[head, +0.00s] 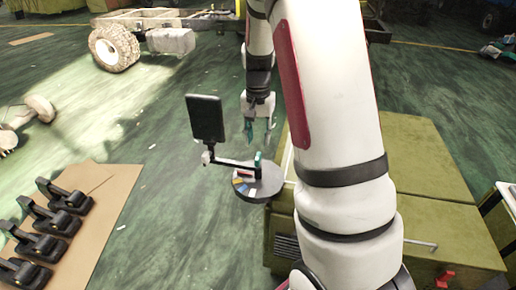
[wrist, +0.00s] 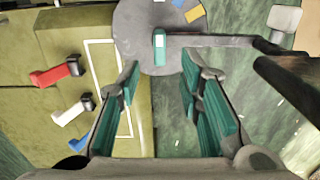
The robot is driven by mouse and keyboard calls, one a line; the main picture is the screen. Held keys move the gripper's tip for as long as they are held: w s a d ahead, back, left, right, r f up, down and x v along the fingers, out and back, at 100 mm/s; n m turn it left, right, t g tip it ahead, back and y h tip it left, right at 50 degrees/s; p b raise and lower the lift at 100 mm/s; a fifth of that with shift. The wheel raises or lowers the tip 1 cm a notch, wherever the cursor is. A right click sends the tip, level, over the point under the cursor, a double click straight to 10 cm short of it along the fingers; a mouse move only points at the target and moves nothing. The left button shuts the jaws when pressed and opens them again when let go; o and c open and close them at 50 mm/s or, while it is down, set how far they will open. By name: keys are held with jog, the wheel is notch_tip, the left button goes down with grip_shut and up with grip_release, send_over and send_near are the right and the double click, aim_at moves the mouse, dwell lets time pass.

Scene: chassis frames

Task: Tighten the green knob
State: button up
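A green knob (head: 258,159) stands on a dark post at one end of a jointed bar, above a round grey disc (head: 270,184). In the wrist view the green knob (wrist: 160,46) has a pale top and sits over the disc (wrist: 130,30), just beyond and between my fingertips. My gripper (head: 259,130) points down above the knob. In the wrist view my gripper (wrist: 160,76) shows two teal-padded fingers spread wide with nothing between them. The fingers appear apart from the knob.
A dark panel (head: 206,118) stands at the bar's left end. Coloured pieces lie on the disc. A yellow-green box (head: 440,205) is at right, with red (wrist: 55,75) and white (wrist: 72,113) handles. Black clamps (head: 50,222) sit on cardboard at left.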

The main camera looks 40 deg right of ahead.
jog(key=shift+r, duration=2.55)
jog(key=shift+r, duration=0.1)
jog(key=s+a+r+n+t, duration=0.2)
jog(key=s+a+r+n, duration=0.3)
jog(key=s+a+r, duration=0.55)
jog(key=s+a+r+n+t, duration=0.2)
jog(key=s+a+n, duration=0.3)
jog(key=s+a, duration=0.4)
jog(key=s, duration=0.3)
jog(key=shift+r+n+t, duration=0.2)
jog(key=shift+n+t, duration=0.1)
